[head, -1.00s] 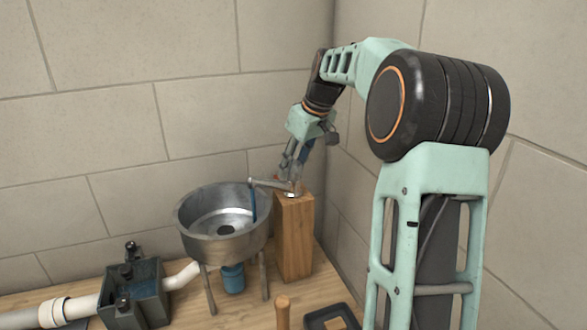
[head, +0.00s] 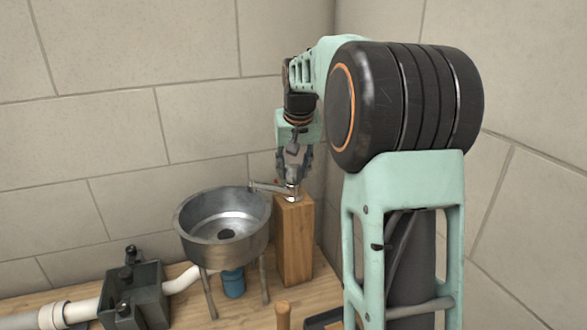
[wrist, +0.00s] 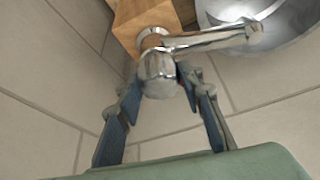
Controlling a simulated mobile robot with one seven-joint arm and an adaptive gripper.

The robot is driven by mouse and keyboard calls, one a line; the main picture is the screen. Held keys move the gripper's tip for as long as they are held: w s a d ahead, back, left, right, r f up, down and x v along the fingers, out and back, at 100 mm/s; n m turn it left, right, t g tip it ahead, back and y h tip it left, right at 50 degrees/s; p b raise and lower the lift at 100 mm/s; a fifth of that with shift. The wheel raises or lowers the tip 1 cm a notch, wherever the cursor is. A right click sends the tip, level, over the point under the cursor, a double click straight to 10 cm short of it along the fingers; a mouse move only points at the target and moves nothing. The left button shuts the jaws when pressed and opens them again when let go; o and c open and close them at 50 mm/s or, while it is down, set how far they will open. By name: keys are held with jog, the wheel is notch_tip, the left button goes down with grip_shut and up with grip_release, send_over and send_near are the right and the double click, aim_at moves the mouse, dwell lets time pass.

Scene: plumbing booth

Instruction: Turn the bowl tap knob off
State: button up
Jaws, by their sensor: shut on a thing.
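The metal bowl (head: 192,238) stands on thin legs at the centre of the head view. The chrome tap (head: 266,187) sits on a wooden post (head: 293,240), its spout reaching left over the bowl's rim. No stream shows under the spout. The round chrome tap knob (wrist: 158,72) is plain in the wrist view, with the spout (wrist: 215,39) running right from the tap. My gripper (head: 292,178) comes down on the tap from above. Its blue-padded fingers (wrist: 160,88) are shut on the knob, one each side. The fingers partly hide the knob in the head view.
A dark open box (head: 135,298) and white pipe (head: 28,317) lie left of the bowl. A blue cup-like part (head: 233,282) is under it. A wooden handle (head: 283,314) and dark tray (head: 324,320) are in front. Tiled walls close in behind and right.

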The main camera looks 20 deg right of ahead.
dwell(0.4)
jog(key=o, duration=1.2)
jog(key=shift+c, duration=0.2)
jog(key=shift+r, duration=0.1)
jog(key=v, duration=1.2)
